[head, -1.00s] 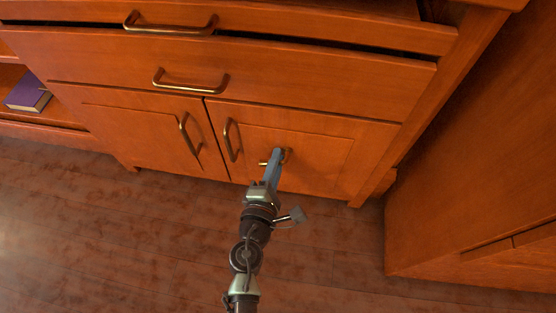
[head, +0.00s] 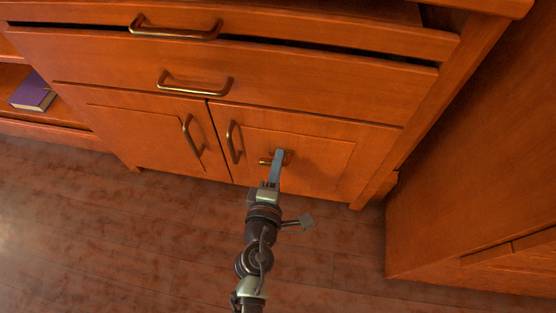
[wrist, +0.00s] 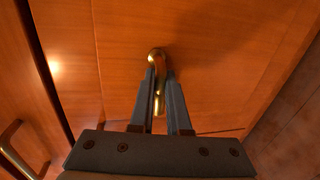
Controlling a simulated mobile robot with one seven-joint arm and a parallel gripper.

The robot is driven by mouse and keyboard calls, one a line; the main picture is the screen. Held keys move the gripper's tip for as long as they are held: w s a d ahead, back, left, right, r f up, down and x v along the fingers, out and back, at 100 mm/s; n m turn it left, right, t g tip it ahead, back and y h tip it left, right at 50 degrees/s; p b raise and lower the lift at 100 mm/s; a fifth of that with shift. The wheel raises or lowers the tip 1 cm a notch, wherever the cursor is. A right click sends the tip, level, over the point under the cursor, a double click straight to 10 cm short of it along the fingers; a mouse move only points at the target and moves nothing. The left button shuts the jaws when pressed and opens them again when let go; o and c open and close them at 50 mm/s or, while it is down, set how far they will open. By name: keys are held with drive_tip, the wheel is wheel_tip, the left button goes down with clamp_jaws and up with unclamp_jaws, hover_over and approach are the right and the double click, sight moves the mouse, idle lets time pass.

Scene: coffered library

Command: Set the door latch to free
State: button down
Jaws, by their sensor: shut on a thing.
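The door latch (head: 264,161) is a small brass lever on the right cabinet door (head: 325,160). In the head view its free end shows just left of my fingers and points left. In the wrist view the brass latch (wrist: 157,57) rises between and just beyond the fingertips. My gripper (head: 278,154) reaches up to the door from below. In the wrist view my gripper (wrist: 162,80) has its two fingers on either side of the lever, shut on it. The fingers hide part of the latch and its mount in the head view.
The right door's handle (head: 233,142) stands close left of the latch, with the left door's handle (head: 190,136) beyond. The drawer (head: 300,75) is above; the top drawer (head: 330,33) sits slightly open. Another cabinet (head: 480,170) stands at the right. The floor (head: 120,240) is clear.

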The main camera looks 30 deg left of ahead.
drive_tip(key=shift+s+a+f+y, duration=0.1)
drive_tip(key=shift+s+a+y, duration=0.1)
drive_tip(key=shift+a+y, duration=0.15)
drive_tip(key=c, duration=0.9)
unclamp_jaws()
drive_tip(key=shift+w+d, duration=0.1)
drive_tip(key=shift+b+v, duration=1.1)
drive_tip(key=shift+v, duration=5.4)
